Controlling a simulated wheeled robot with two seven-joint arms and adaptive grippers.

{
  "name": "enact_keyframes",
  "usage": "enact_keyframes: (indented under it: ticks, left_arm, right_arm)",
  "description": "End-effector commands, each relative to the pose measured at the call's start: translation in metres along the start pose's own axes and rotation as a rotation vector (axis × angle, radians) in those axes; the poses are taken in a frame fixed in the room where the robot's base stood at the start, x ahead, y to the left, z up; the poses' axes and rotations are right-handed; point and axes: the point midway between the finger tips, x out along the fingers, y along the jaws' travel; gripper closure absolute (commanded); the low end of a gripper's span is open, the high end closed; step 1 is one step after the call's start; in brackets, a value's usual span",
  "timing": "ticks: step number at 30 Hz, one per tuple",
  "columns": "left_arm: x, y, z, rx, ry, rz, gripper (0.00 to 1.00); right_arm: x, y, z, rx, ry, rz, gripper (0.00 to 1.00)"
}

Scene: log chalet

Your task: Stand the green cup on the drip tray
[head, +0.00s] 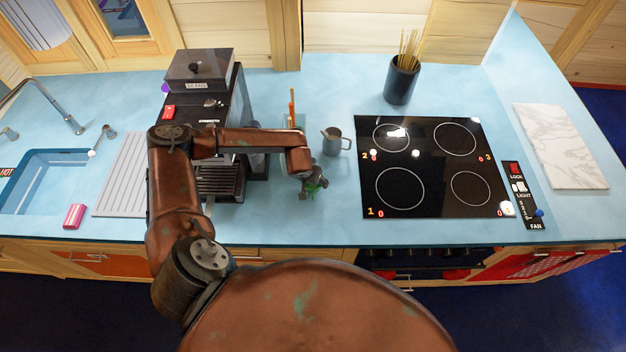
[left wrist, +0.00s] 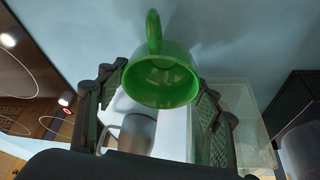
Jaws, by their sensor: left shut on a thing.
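The green cup (left wrist: 162,80) is between the two fingers of my left gripper (left wrist: 160,92) in the left wrist view. Its open mouth faces the camera and its handle points to the top of the picture. The gripper is shut on it. In the head view my left gripper (head: 311,184) is over the counter, right of the coffee machine, and hides most of the cup (head: 317,184). The drip tray (head: 219,182) is the dark slatted part at the coffee machine's front, left of the gripper and partly hidden by my arm. My right gripper is not in view.
The coffee machine (head: 238,110) stands behind my left arm. A grey jug (head: 331,142) stands close behind the gripper, beside a clear container (left wrist: 243,125) with sticks. The black hob (head: 432,168) is to the right. The counter front (head: 290,225) is clear.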

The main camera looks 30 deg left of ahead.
Motion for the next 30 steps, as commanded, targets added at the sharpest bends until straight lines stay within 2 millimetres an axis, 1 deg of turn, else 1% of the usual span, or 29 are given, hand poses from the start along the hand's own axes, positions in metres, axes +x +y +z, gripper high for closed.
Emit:
enact_keyframes:
  ticks: [2,6,7,14,21,25,28,30]
  left_arm:
    - [0.0,0.0,0.0,0.0,0.001,0.0,0.67]
    - [0.004,0.0,0.001,0.0,0.0,0.0,0.67]
    - [0.003,0.0,0.001,0.0,0.0,0.0,0.38]
    - [0.002,0.0,0.001,0.0,0.0,0.0,0.22]
    - [0.002,0.0,0.001,0.0,0.0,0.0,0.22]
    - [-0.002,0.0,-0.001,0.0,0.0,0.0,0.22]
    - [-0.014,-0.001,-0.001,0.001,0.002,0.0,0.22]
    - [-0.027,-0.001,-0.001,0.003,0.003,0.0,0.22]
  right_arm:
    - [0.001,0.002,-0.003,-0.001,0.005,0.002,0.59]
    - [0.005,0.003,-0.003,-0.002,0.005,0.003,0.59]
    - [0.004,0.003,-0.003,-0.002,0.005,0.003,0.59]
    - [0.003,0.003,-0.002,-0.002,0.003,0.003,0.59]
    - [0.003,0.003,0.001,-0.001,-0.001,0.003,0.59]
    - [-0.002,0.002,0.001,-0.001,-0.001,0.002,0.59]
    - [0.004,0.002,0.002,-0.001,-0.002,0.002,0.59]
    - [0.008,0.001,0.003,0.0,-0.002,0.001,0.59]
